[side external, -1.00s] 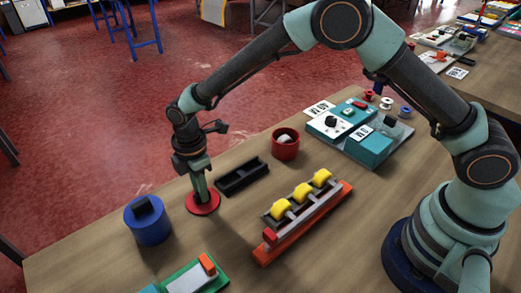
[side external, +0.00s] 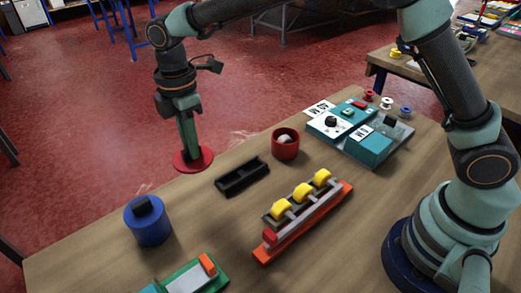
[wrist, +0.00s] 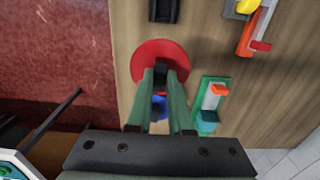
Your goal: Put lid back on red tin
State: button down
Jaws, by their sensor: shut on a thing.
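The red lid (side external: 193,160) is a flat disc with a dark knob, held in the air by my gripper (side external: 190,146). The lid also shows in the wrist view (wrist: 150,60), with my gripper (wrist: 160,80) shut on its knob. The red tin (side external: 285,147) stands open on the table in the side view, to the right of the lid, with something pale inside. The tin is not seen in the wrist view.
A black tray (side external: 242,177) lies between lid and tin. A blue tin (side external: 149,222) with a dark knob stands at the table's left. An orange rack with yellow rollers (side external: 300,220) is in front, a teal machine (side external: 365,140) behind right. A green board (side external: 195,277) lies at front.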

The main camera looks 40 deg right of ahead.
notch_tip(320, 180, up, 6)
jog(key=shift+f, duration=0.2)
jog(key=shift+w+d+r, duration=0.15)
jog(key=shift+d, duration=0.2)
jog(key=d+f, duration=0.4)
jog(key=d, duration=0.9)
jog(key=d+f, duration=0.3)
jog(key=d, duration=1.1)
jog(key=shift+a+f, duration=0.1)
jog(key=shift+f, duration=3)
jog(key=shift+f, duration=0.15)
jog(key=shift+c, duration=1.3)
grip_release()
